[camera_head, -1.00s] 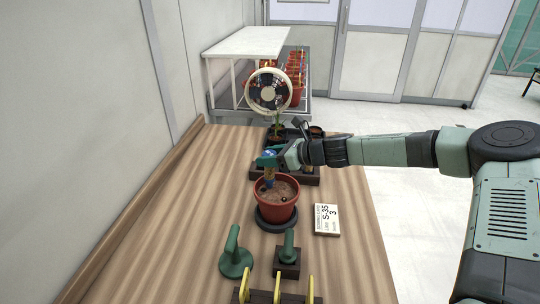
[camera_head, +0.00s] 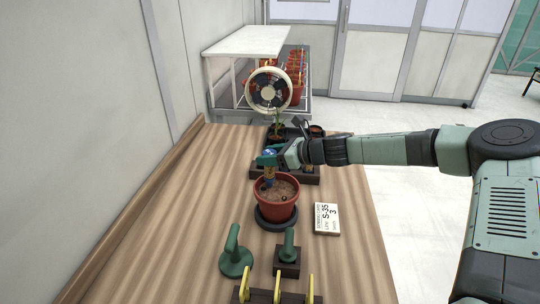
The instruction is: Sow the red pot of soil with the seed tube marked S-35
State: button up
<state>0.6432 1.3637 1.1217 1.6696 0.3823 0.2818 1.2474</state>
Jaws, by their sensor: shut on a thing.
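The red pot (camera_head: 277,209) of brown soil stands upright on a dark round base (camera_head: 275,222) in the middle of the table. My gripper (camera_head: 269,160) is above the pot's back rim, shut on a small tube (camera_head: 269,172) with a blue part at its top. The tube is tilted or upright over the left back of the soil; I cannot tell which, nor whether it touches the soil. Its marking is not readable. A white card (camera_head: 327,219) right of the pot reads S-35 and 3. Small dark spots show on the soil.
A dark rack (camera_head: 307,180) stands behind the pot, partly hidden by my gripper. A small potted plant (camera_head: 277,127) and a fan (camera_head: 269,91) stand farther back. Green-handled tools (camera_head: 235,255) and a rack with yellow pieces (camera_head: 277,296) are in front. The table's left side is clear.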

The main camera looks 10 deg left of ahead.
jog(key=shift+r, duration=3.75)
